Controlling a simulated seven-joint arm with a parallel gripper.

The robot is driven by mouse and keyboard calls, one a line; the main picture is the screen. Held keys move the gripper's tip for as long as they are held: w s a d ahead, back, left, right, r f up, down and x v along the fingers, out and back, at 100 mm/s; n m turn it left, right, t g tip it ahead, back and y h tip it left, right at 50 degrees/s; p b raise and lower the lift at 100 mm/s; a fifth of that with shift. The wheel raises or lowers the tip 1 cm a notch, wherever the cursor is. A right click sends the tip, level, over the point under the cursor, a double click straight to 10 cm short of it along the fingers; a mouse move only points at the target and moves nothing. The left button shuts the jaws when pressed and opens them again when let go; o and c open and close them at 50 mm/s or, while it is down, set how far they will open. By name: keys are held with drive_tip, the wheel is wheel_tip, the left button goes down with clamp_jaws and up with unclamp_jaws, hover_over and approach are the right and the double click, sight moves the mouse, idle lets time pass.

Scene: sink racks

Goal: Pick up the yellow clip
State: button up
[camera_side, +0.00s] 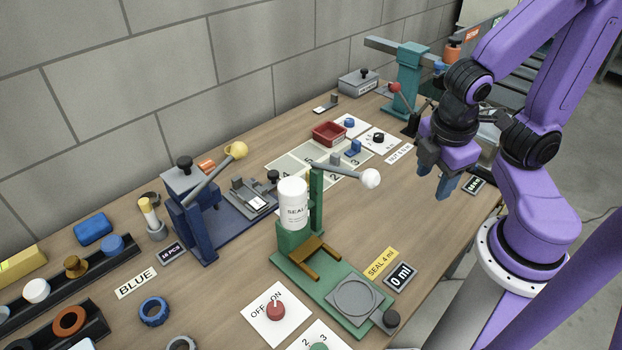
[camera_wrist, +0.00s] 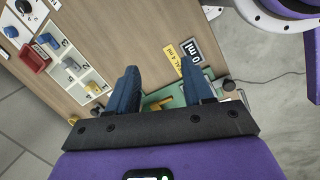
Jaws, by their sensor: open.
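A small yellow piece that looks like the yellow clip (camera_wrist: 92,87) lies on the pale numbered mat in the wrist view, left of my fingers. In the side view it is mostly hidden behind the green post and lever of the sealing stand. A blue clip (camera_side: 353,147) stands on the same mat (camera_side: 289,166) and also shows in the wrist view (camera_wrist: 68,62). My gripper (camera_side: 436,178) is open and empty, above the right part of the table and apart from the mat. Its two blue fingers also show in the wrist view (camera_wrist: 160,70).
The green stand (camera_side: 318,280) with a white bottle (camera_side: 293,203) and a ball-ended lever (camera_side: 370,178) stands in front of the mat. A red bin (camera_side: 329,133) sits behind it. A blue press (camera_side: 190,215) stands left. Bare table (camera_side: 430,225) lies below my gripper.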

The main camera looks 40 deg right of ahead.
sight(307, 179)
drive_tip(key=w+d+f+n+t+h, duration=0.1)
drive_tip(key=w+d+n+t+h, duration=0.35)
drive_tip(key=w, duration=0.25)
drive_tip(key=w+d+f+n+t+h, duration=0.25)
drive_tip(key=w+n+t, duration=0.2)
drive_tip(key=w, duration=0.25)
drive_tip(key=w+a+f+n+t+y, duration=0.1)
drive_tip(key=a+f+n+y, duration=0.1)
drive_tip(key=f+n, duration=0.1)
drive_tip(key=w+a+f+n+t+y, duration=0.1)
drive_tip(key=w+a+f+n+y, duration=0.1)
drive_tip(key=f+n+y, duration=0.1)
drive_tip(key=w+a+f+n+t+y, duration=0.1)
drive_tip(key=a+f+n+y, duration=0.1)
drive_tip(key=n, duration=0.4)
drive_tip(key=shift+w+a+f+n+t+y, duration=0.2)
drive_tip(key=shift+a+f, duration=0.1)
drive_tip(key=shift+f, duration=0.3)
drive_tip(key=shift+w+a+f+n+t+y, duration=0.15)
drive_tip(key=shift+a+f+n+y, duration=0.1)
drive_tip(key=shift+f, duration=0.35)
drive_tip(key=shift+d+x, duration=0.2)
drive_tip(key=shift+x, duration=8.45)
drive_tip(key=shift+s, duration=0.1)
clamp_jaws()
